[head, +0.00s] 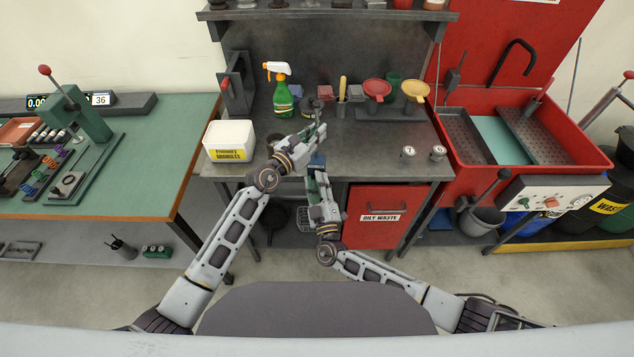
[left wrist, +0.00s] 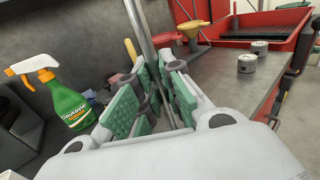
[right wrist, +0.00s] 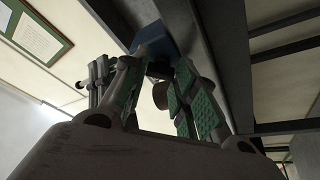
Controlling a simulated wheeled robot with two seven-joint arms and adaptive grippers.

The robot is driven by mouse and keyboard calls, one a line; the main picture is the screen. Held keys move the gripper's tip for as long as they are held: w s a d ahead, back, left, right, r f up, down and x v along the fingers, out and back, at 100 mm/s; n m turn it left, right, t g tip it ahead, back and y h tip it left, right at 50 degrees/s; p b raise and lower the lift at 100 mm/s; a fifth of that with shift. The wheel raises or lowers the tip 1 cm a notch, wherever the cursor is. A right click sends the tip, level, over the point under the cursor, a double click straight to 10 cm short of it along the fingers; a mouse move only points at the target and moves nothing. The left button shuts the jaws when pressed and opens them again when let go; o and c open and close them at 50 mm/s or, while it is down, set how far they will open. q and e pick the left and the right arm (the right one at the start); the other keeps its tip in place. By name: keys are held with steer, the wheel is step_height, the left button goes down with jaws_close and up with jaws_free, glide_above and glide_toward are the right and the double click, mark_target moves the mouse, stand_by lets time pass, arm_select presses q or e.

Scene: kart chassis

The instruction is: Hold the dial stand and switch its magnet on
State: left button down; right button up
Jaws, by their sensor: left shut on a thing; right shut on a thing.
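The dial stand's metal post (left wrist: 141,32) rises between the fingers of my left gripper (left wrist: 158,88) in the left wrist view. That gripper is shut on the post; in the head view my left gripper (head: 314,136) is above the bench's front part. The stand's blue base (head: 317,160) shows just below it at the bench edge, and also in the right wrist view (right wrist: 155,40). My right gripper (head: 319,182) is below and in front of the base. It is shut on a small dark part at the base, mostly hidden by the fingers (right wrist: 155,80). The switch position cannot be told.
A green spray bottle (head: 282,95) and a white tub (head: 229,141) stand left on the grey bench. Red and yellow funnels (head: 415,92) stand behind right.

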arm_select(q)
steer(key=shift+f, duration=0.1)
arm_select(e)
steer(key=shift+f, duration=0.1)
steer(key=shift+c, duration=0.2)
steer(key=o, duration=1)
steer(key=shift+o, duration=0.2)
steer(key=shift+s, duration=0.1)
steer(key=v, duration=0.7)
steer(key=shift+s, duration=0.15)
arm_select(q)
steer(key=c, duration=1.5)
jaws_free()
